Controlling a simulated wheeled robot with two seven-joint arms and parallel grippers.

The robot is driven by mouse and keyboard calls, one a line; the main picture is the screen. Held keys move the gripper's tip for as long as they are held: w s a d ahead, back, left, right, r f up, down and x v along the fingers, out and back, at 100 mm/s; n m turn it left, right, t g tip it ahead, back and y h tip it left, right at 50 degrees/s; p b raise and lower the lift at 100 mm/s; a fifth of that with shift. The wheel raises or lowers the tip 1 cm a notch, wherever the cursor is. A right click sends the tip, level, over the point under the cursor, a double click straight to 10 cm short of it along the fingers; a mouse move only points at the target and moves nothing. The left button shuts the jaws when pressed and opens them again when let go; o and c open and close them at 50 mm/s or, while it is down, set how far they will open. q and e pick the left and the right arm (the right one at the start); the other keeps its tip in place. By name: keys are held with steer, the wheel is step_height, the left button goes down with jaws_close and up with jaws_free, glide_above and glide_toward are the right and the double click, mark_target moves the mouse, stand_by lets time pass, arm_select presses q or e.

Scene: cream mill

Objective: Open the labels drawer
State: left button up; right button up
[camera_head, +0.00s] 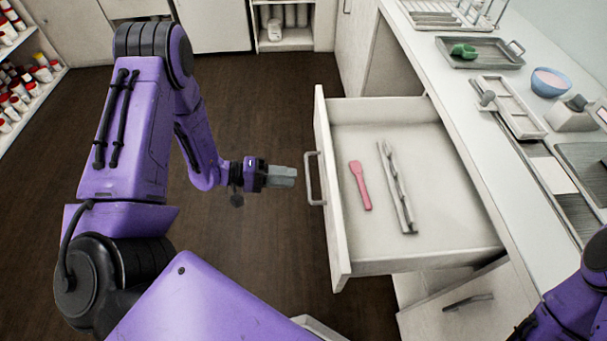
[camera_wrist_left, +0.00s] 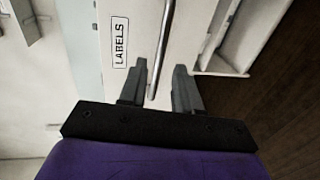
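The labels drawer (camera_head: 438,245) is pulled well out from the white counter, and its inside shows. Its front carries a "LABELS" tag (camera_wrist_left: 120,40) in the left wrist view. The drawer's metal bar handle (camera_head: 310,180) also shows in that view (camera_wrist_left: 163,45). My left gripper (camera_head: 290,177) is just left of the handle in the head view, with a small gap between them. In the left wrist view its two fingers (camera_wrist_left: 160,72) are apart, with the bar lined up between them and nothing gripped. Part of my right arm shows at lower right; its gripper is out of view.
A pink spatula (camera_head: 360,185) and a slim metal piece (camera_head: 397,187) lie in the drawer. Another handle (camera_head: 468,301) sits on a front below. The counter holds a tray with a green scoop (camera_head: 463,50) and a bowl (camera_head: 549,82). Dark floor (camera_head: 260,110) around my left gripper is clear.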

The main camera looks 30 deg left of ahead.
arm_select(q)
steer(key=v, duration=0.4)
stand_by(0.4)
steer(key=w+a+f+t+y, duration=0.3)
steer(key=w+f+y, duration=0.1)
steer(key=y, duration=0.4)
steer(key=s+f+g+y, duration=0.2)
steer(key=s+f+y, duration=0.1)
steer(key=f+y, duration=0.2)
steer(key=s+d+f+g+y, duration=0.1)
steer(key=s+d+f+g, duration=0.1)
steer(key=s, duration=0.7)
steer(key=s+d+f+g+y, duration=0.2)
steer(key=s+f+g, duration=0.2)
steer(key=s, duration=0.6)
steer(key=shift+s+d+f+g, duration=0.15)
steer(key=shift+s+f+g, duration=0.15)
steer(key=shift+f, duration=0.2)
